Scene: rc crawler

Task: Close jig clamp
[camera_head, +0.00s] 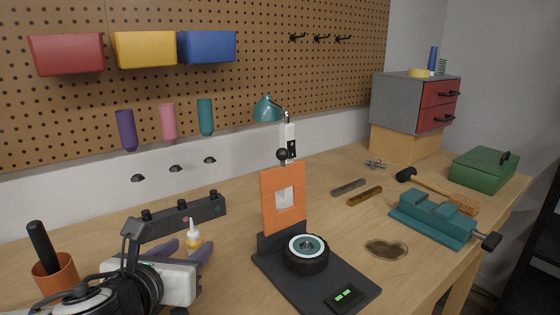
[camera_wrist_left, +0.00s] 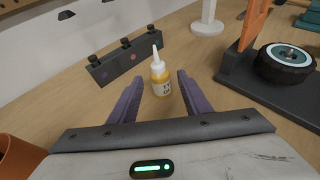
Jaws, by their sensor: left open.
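The jig has a black base (camera_head: 318,285) with an orange clamp plate (camera_head: 269,203) standing upright at its back. The plate has a square window and a black ball knob (camera_head: 282,155) at its top. A black-tyred wheel (camera_head: 306,252) with a teal and white hub lies flat on the base. The wheel (camera_wrist_left: 285,64) and part of the orange plate (camera_wrist_left: 254,22) also show at the right of the left wrist view. My left gripper (camera_head: 187,249) is open, left of the jig, its purple fingers either side of a glue bottle (camera_wrist_left: 160,75), with visible gaps. My right gripper is out of view.
A dark rack (camera_head: 180,217) stands behind the bottle, and an orange cup (camera_head: 56,276) is at left. A teal lamp (camera_head: 268,109) stands behind the jig.

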